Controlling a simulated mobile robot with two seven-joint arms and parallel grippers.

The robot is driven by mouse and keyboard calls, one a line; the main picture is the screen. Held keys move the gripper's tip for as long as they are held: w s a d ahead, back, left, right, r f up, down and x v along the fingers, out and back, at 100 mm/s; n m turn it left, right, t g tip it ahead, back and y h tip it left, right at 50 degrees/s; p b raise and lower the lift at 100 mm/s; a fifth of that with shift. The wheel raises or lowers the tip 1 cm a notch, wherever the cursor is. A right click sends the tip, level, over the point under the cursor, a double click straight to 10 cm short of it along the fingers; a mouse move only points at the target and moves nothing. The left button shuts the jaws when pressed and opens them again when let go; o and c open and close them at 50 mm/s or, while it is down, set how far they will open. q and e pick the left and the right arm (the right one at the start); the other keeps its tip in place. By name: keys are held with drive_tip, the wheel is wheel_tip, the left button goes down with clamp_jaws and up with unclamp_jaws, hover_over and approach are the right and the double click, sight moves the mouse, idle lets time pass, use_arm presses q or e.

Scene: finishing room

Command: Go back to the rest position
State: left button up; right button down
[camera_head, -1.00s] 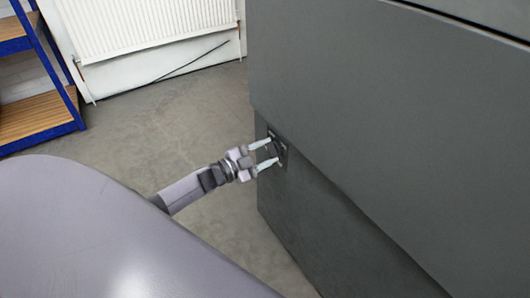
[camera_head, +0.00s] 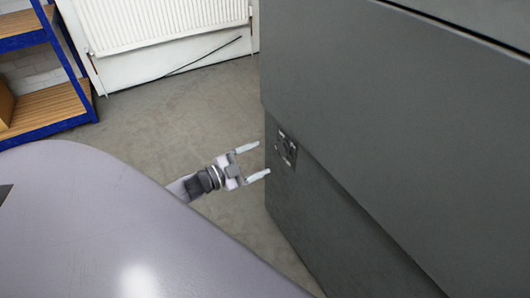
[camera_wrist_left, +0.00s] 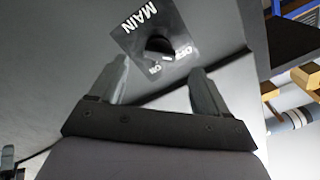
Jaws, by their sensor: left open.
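My left gripper (camera_head: 258,160) is open and empty, a short way to the left of the dark grey cabinet. Its two pale fingers point toward a small dark switch plate (camera_head: 286,149) on the cabinet's side, with a gap between. In the left wrist view both fingers (camera_wrist_left: 155,88) stand apart with nothing between them. Beyond them is the switch plate (camera_wrist_left: 138,27) marked MAIN, with a round black knob (camera_wrist_left: 159,46) and ON and OFF labels. My right gripper is not in view.
The large grey cabinet (camera_head: 400,130) fills the right side. A blue shelf rack with wooden boards (camera_head: 45,105) stands at the far left. A white radiator (camera_head: 160,22) is on the back wall. Bare concrete floor (camera_head: 150,122) lies between them.

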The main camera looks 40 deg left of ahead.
use_arm(q)
drive_tip(key=shift+s+a, duration=0.15)
drive_tip(key=shift+s, duration=0.2)
idle(0.3)
